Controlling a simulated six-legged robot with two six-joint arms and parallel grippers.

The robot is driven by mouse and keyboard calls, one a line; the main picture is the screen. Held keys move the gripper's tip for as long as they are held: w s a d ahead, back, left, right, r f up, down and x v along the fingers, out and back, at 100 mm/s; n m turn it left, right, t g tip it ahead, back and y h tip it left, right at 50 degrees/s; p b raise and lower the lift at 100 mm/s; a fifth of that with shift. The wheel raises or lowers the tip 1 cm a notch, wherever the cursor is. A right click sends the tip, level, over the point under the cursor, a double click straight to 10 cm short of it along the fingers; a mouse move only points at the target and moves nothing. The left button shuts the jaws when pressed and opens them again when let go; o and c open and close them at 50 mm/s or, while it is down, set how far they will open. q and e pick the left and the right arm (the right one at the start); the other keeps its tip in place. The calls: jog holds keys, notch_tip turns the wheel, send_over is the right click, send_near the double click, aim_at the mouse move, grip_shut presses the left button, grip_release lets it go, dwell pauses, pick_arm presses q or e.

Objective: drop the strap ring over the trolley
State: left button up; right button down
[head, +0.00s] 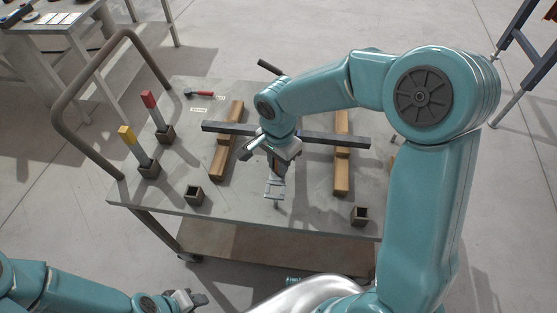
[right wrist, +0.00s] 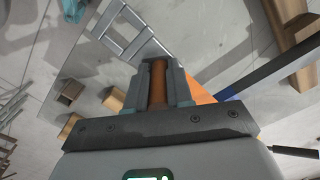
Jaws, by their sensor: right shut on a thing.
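The trolley (head: 314,213) is a grey-topped cart with a bent tube handle at its left. My right gripper (head: 276,170) is over the trolley top, pointing down. In the right wrist view the right gripper (right wrist: 160,72) is shut on an orange-brown piece (right wrist: 158,92). A silver ladder-like metal frame (right wrist: 130,32) shows just past the fingertips; it also shows below the gripper in the head view (head: 273,188). This looks like the strap ring's hardware, but I cannot make out a whole ring. My left gripper (head: 186,299) is low at the left, apart from the trolley, its jaws unclear.
A dark bar (head: 344,139) lies across two wooden supports (head: 342,178) on the trolley. Red (head: 149,100) and yellow (head: 127,134) capped posts stand in sockets at left. Open sockets (head: 197,195) (head: 360,215) sit near the front. A red-handled tool (head: 199,94) lies at the back.

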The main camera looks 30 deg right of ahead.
jog(key=b, duration=0.3)
send_over(279, 189)
jog(key=shift+a+f, duration=0.1)
jog(key=shift+f, duration=2)
jog(key=shift+b, duration=0.6)
jog(key=shift+f, duration=0.1)
jog(key=shift+f+b, duration=0.35)
jog(key=shift+b, duration=0.05)
jog(key=shift+f+b, duration=2)
jog(key=shift+f, duration=0.15)
jog(key=c, duration=0.9)
grip_release()
jog(key=shift+r, duration=0.2)
